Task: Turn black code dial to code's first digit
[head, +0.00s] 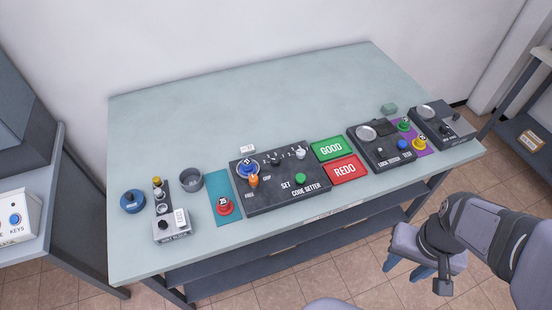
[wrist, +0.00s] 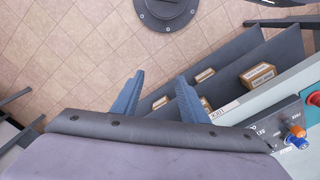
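The dark code setter box (head: 275,203) lies on the table in the head view. Its black code dial (head: 276,160) is near the box's top middle, with small white digits around it. Its exact setting is too small to read. A white dial (head: 299,153) is to its right. My gripper (head: 418,268) is off the table's front edge at the lower right, far from the dial. In the wrist view my gripper (wrist: 158,95) has its blue fingers apart, with nothing between them.
The box also bears a blue knob (head: 247,169), an orange lever (head: 253,181) and a green button (head: 300,179). GOOD (head: 331,148) and REDO (head: 345,170) trays are to its right, then a lock tester (head: 387,146). The table's back (head: 240,105) is clear.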

